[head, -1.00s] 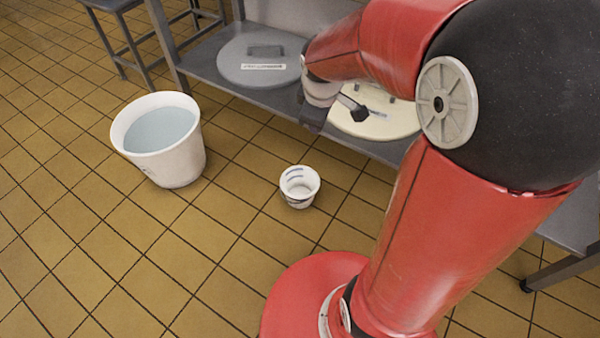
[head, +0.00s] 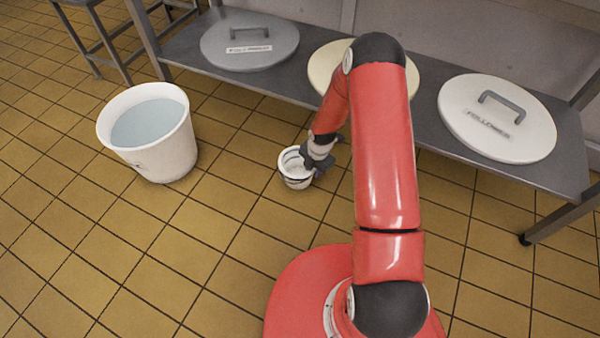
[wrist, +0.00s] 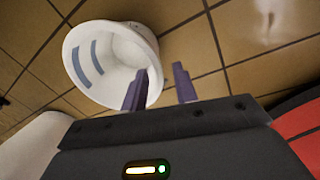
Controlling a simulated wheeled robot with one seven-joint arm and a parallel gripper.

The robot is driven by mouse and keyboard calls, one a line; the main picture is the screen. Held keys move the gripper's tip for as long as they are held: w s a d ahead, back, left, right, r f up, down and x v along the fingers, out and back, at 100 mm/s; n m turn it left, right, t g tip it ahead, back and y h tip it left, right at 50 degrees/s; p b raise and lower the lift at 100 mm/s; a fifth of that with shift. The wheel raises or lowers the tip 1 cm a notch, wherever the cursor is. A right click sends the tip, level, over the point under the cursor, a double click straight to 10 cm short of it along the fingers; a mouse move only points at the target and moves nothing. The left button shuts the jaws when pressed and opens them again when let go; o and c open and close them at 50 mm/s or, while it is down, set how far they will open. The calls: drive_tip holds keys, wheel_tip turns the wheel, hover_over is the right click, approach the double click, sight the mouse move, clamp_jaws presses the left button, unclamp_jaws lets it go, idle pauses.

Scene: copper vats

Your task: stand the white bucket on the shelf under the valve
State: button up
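A small white bucket (head: 293,176) stands upright on the tiled floor. The wrist view shows the bucket (wrist: 112,58) with grey-blue stripes on its inside wall. My gripper (head: 314,170) is at the bucket's right side in the head view. In the wrist view my gripper (wrist: 160,88) is open: one finger overlaps the bucket's near rim and the other is outside it. I cannot tell whether either finger touches it. A grey metal shelf (head: 190,52) runs along the back, low above the floor. No valve is in view.
A large white tub (head: 172,155) of water stands on the floor to the left. On the shelf lie a grey lid (head: 222,50), a cream lid (head: 325,62) and a white lid (head: 470,120) with a handle. The floor between tub and small bucket is clear.

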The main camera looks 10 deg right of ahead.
sight(310, 178)
drive_tip(key=f, duration=0.2)
drive_tip(key=w+f, duration=0.1)
drive_tip(key=f, duration=0.1)
drive_tip(key=f+b, duration=0.1)
drive_tip(key=f, duration=0.2)
drive_tip(key=shift+w+a, duration=0.2)
drive_tip(key=shift+a, duration=0.15)
drive_tip(key=shift+c, duration=0.3)
clamp_jaws()
